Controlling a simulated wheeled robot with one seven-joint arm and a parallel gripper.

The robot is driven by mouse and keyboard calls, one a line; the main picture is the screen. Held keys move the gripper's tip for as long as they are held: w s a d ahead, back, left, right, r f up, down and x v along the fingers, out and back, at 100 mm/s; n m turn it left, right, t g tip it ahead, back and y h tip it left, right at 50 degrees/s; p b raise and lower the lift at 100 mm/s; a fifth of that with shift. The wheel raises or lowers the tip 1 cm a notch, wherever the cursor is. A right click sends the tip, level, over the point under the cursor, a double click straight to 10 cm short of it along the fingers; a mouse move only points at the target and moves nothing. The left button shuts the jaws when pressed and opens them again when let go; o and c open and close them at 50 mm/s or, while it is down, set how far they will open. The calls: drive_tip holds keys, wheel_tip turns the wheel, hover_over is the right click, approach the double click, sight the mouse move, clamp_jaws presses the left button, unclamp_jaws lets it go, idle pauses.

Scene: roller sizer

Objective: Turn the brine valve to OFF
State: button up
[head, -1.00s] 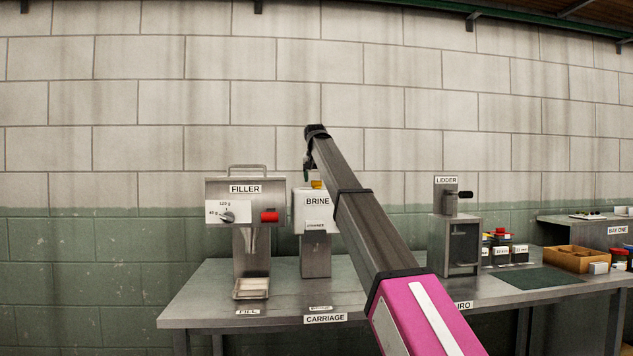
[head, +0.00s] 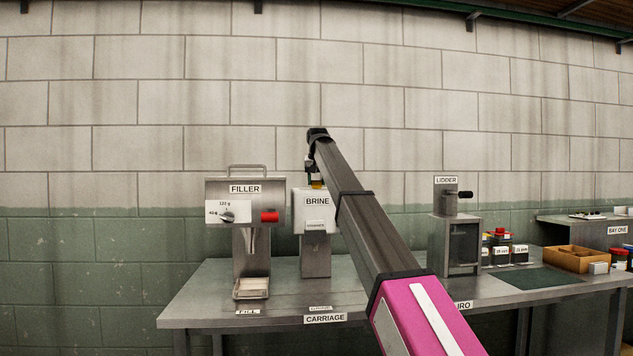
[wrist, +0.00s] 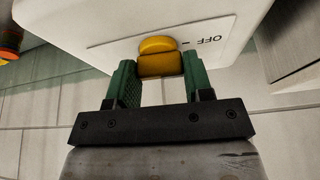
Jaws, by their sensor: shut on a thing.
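The brine unit (head: 310,222) is a white box marked BRINE on a grey metal post at the back of the bench. Its yellow valve knob (wrist: 160,60) sits on the box's top plate in the wrist view, and a little of it (head: 317,184) shows in the head view. An OFF mark (wrist: 209,40) is on the plate to the right of the knob in the wrist view. My gripper (wrist: 158,68) has its green fingers on either side of the knob, shut on it. In the head view my arm mostly hides the gripper.
The filler (head: 245,215) with its dial and red button stands left of the brine unit. The lidder (head: 455,235) stands to the right, past my arm. A wooden tray (head: 570,260) and small containers lie further right. A block wall is behind the bench.

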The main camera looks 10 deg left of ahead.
drive_tip(key=o, duration=0.9)
drive_tip(key=v, duration=1)
drive_tip(key=shift+s+r, duration=0.1)
drive_tip(key=shift+r, duration=0.3)
drive_tip(key=shift+d+f, duration=0.1)
